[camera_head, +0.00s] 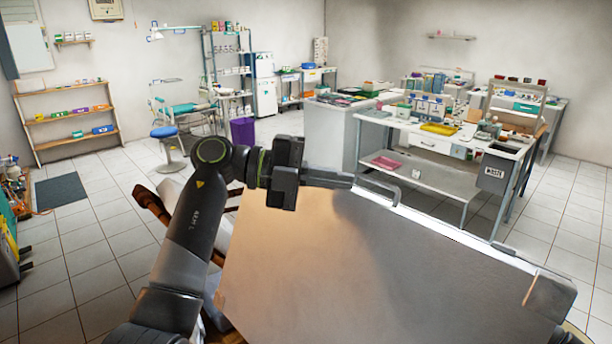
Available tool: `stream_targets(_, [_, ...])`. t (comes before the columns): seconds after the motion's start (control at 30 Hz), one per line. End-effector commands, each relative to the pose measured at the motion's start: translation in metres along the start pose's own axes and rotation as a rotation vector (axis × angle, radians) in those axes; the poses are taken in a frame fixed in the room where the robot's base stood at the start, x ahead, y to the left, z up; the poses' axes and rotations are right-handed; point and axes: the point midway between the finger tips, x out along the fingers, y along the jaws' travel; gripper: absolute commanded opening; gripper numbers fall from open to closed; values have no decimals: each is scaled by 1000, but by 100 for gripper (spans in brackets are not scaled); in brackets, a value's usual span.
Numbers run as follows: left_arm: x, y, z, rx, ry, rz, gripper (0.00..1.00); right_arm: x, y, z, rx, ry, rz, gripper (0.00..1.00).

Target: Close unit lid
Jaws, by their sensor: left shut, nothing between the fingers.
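The unit lid (330,265) is a large flat grey panel filling the lower middle and right of the head view. It is raised and tilted, with its far edge running from the centre toward the lower right. A metal handle (391,190) stands on that far edge. My left gripper (350,182) reaches in from the left and is shut and empty. Its fingers lie at the lid's upper edge beside the handle; I cannot tell whether they touch it. The unit's body below the lid is mostly hidden. My right gripper is not in view.
A white worktable (450,148) with trays and supplies stands behind the lid, with a waste box (493,172) on its side. A blue stool (165,133) and wooden shelf (68,118) are at the left. The tiled floor (85,235) at left is mostly clear.

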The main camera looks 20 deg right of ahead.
Motion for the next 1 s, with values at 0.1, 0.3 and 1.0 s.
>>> stream_targets(0.1, [9, 1, 9, -2, 0, 2, 0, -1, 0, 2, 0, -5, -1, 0])
stream_targets(0.3, [17, 1, 18, -2, 0, 1, 0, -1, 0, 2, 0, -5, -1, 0])
stream_targets(1.0, [26, 0, 26, -12, 1, 13, 0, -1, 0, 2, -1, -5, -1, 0])
